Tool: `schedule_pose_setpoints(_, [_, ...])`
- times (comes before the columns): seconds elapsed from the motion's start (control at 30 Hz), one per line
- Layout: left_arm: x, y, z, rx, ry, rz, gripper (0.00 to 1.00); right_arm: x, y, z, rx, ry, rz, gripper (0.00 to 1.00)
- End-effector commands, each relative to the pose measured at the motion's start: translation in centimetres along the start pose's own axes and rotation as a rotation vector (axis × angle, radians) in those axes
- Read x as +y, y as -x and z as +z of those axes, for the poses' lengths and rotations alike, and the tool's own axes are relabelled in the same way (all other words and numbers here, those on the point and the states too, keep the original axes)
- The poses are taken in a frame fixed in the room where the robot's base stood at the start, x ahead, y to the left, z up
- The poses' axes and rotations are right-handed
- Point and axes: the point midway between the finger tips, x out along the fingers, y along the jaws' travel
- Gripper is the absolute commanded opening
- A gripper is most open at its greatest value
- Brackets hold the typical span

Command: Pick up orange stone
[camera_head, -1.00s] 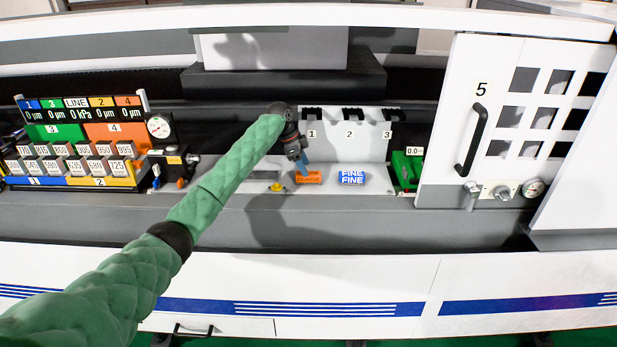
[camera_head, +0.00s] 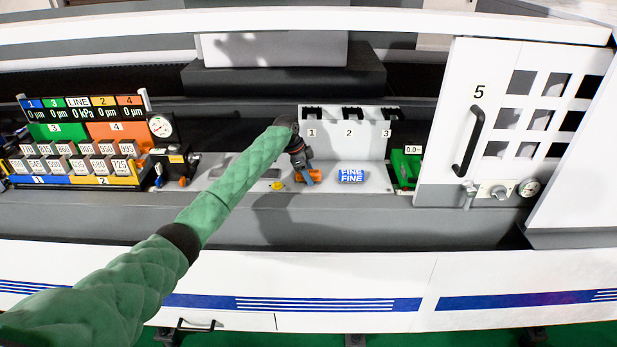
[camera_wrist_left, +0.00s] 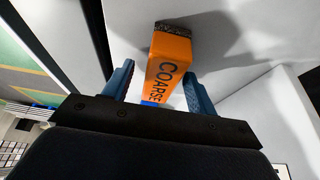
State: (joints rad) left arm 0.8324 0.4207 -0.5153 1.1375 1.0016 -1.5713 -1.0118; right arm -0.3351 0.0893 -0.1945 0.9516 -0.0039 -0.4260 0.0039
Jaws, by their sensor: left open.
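The orange stone (camera_head: 314,175) lies on the pale ledge below the panel marked 1 and 2. In the left wrist view the orange stone (camera_wrist_left: 168,66) reads "COARSE" and has a dark grey end. My left gripper (camera_head: 309,177) is over the stone and partly hides it. In the left wrist view my left gripper (camera_wrist_left: 158,88) is open, with one blue finger on each side of the stone. A gap shows at the left finger; I cannot tell whether the right finger touches. My right gripper is not in view.
A blue stone marked "FINE" (camera_head: 351,176) lies just right of the orange one. A green device (camera_head: 405,167) stands further right.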

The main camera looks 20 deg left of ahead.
Motion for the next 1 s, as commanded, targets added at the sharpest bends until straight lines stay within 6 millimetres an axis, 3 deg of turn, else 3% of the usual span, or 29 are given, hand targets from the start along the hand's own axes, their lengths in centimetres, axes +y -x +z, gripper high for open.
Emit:
schedule_pose_setpoints(0.67, [0.0, -0.42, 0.18, 0.0, 0.0, 0.0, 0.57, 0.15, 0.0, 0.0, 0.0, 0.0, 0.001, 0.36])
schedule_pose_setpoints(0.93, [0.0, -0.43, 0.18, 0.0, 0.0, 0.0, 0.08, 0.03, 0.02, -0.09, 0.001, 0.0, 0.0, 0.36])
schedule_pose_setpoints(1.0, [-0.01, -0.4, 0.16, 0.0, 0.0, 0.0, 0.07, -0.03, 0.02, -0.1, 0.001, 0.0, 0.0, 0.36])
